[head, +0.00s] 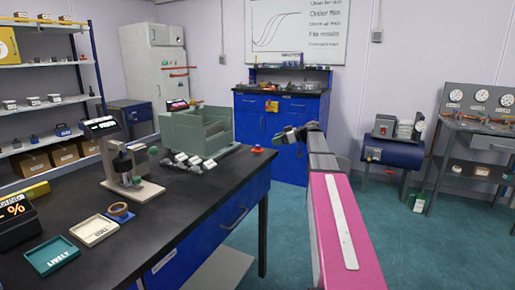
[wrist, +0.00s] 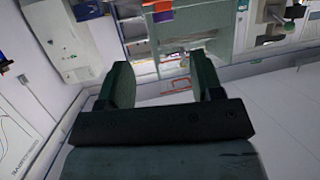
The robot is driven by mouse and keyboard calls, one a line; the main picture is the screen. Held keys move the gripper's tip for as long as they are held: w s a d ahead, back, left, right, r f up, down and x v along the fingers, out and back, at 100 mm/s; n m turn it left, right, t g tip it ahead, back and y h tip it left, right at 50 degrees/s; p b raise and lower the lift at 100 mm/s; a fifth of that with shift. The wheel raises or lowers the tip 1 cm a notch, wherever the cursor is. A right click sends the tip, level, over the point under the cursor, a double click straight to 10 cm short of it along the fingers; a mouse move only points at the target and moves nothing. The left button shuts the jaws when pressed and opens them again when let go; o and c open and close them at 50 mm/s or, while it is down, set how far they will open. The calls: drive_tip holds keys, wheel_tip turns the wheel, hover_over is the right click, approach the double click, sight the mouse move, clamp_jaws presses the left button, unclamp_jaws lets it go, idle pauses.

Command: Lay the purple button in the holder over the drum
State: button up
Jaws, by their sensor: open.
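My gripper (wrist: 164,78) is open in the wrist view, with nothing visible between its two dark green fingers. In the head view my gripper (head: 284,136) is beyond the bench's right edge, in front of the blue cabinet and apart from everything on the bench. A grey-green open-topped machine (head: 184,132) stands at the back of the bench. I take it to house the drum; the drum and its holder cannot be made out clearly. I cannot pick out a purple button in either view.
The black bench top (head: 175,210) carries a gauge stand (head: 130,175), a tape-like ring (head: 120,212), a green tray (head: 52,256) and a cream tray (head: 93,230). Several white-labelled items lie before the machine. A red knob (head: 257,149) sits near the right edge. Floor right of the bench is free.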

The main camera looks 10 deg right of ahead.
sight(262, 150)
drive_tip(key=x, duration=0.8)
drive_tip(key=shift+s+a+f, duration=0.15)
drive_tip(key=shift+a+f, duration=0.05)
drive_tip(key=shift+a, duration=0.1)
drive_tip(key=c, duration=1.1)
drive_tip(key=shift+o, duration=0.2)
drive_tip(key=shift+r, duration=0.15)
wheel_tip(262, 150, up, 4)
drive_tip(key=s+a+r, duration=0.6)
drive_tip(key=a, duration=0.4)
drive_tip(key=d+r+m+t+h, duration=0.2)
drive_tip(key=d+m+t+h, duration=0.6)
drive_tip(key=m+h, duration=0.4)
drive_tip(key=shift+s+d+m+h, duration=0.2)
drive_tip(key=shift+s+m+h, duration=0.1)
drive_tip(key=shift+m, duration=0.2)
drive_tip(key=shift+r, duration=0.1)
